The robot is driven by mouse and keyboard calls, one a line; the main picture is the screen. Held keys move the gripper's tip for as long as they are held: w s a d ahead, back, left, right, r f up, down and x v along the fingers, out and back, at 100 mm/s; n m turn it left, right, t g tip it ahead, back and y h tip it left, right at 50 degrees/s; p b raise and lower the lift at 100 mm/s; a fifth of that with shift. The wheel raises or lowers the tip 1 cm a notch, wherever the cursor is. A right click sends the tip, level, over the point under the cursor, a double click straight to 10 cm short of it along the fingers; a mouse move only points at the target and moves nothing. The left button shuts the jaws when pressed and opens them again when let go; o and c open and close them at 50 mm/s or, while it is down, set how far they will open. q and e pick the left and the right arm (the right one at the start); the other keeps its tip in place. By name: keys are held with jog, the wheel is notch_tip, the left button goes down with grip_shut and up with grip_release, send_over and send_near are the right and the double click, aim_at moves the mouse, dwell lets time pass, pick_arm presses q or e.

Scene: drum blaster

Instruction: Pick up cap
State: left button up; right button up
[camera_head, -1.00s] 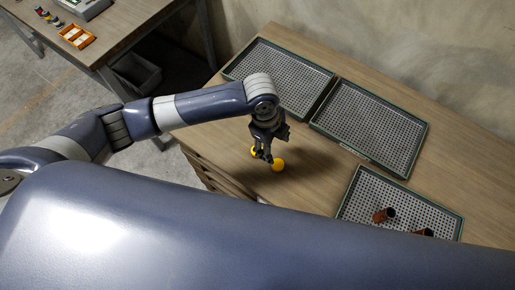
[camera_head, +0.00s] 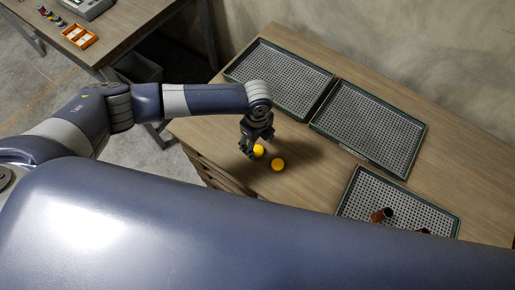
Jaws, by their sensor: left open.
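Two yellow caps are on the wooden table (camera_head: 215,143). The right cap (camera_head: 277,164) stands clear of the gripper. The left cap (camera_head: 259,151) is right beside the fingers of my left gripper (camera_head: 249,150), which partly cover it. My left gripper is open and points down, low over the table; I cannot tell whether it touches the left cap. My right gripper is not in view.
Two empty perforated trays (camera_head: 279,77) and (camera_head: 369,126) lie at the back of the table. A third tray (camera_head: 400,199) at the right front holds brown cylinders (camera_head: 381,215). My own grey-blue body hides the near part of the table.

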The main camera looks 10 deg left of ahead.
aim_at(257, 149)
pick_arm(q)
jog(key=shift+f+p, duration=0.3)
jog(key=shift+f, duration=1.65)
jog(key=c, duration=0.9)
